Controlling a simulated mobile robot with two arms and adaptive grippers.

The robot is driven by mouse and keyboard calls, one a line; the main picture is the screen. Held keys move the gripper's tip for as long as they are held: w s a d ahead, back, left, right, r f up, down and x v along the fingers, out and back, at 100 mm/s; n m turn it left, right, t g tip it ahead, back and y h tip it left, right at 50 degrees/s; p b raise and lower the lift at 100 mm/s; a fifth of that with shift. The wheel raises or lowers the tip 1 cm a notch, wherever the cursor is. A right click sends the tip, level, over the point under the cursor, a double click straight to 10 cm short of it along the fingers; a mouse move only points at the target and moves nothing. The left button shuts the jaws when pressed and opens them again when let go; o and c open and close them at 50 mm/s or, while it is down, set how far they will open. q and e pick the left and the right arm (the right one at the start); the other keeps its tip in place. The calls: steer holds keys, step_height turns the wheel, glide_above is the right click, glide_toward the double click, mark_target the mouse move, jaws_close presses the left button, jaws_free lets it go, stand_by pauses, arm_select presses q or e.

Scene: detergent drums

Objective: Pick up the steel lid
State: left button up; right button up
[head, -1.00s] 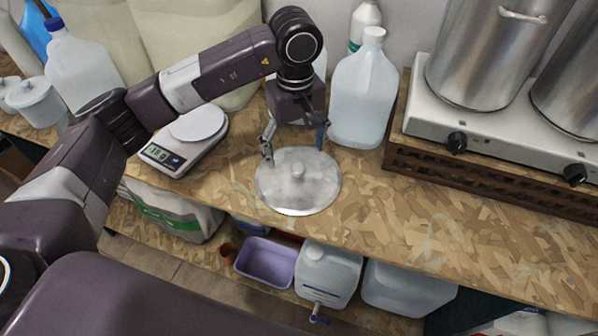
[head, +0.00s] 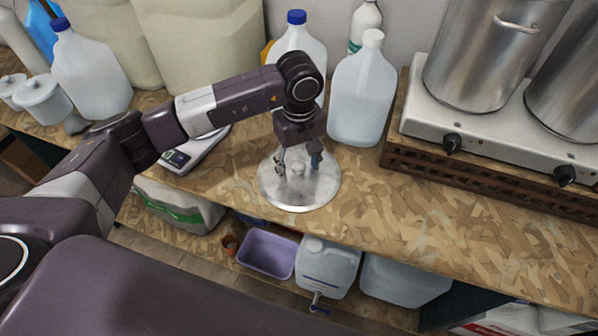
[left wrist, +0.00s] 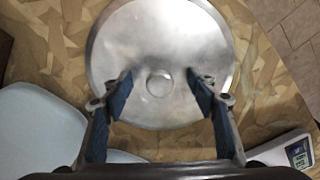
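The steel lid (head: 300,192) lies flat on the wooden worktop, a round shiny disc with a small knob (head: 298,170) at its centre. My left gripper (head: 298,172) points down over the lid, with its fingers around the knob area. In the left wrist view the lid (left wrist: 160,45) fills the upper middle, and its knob (left wrist: 159,83) sits between the two blue-padded fingertips of the left gripper (left wrist: 159,80). Gaps show on both sides of the knob, so the gripper is open. My right gripper is not in view.
A water jug (head: 362,95) and a blue-capped jug (head: 297,45) stand behind the lid. A kitchen scale (head: 195,152) is to the left, partly behind my arm. A hot plate (head: 440,125) with steel pots (head: 478,60) stands at right. The worktop right of the lid is clear.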

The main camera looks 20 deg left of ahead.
arm_select(q)
steer(key=shift+s, duration=0.1)
jaws_close()
steer(key=shift+r, duration=0.1)
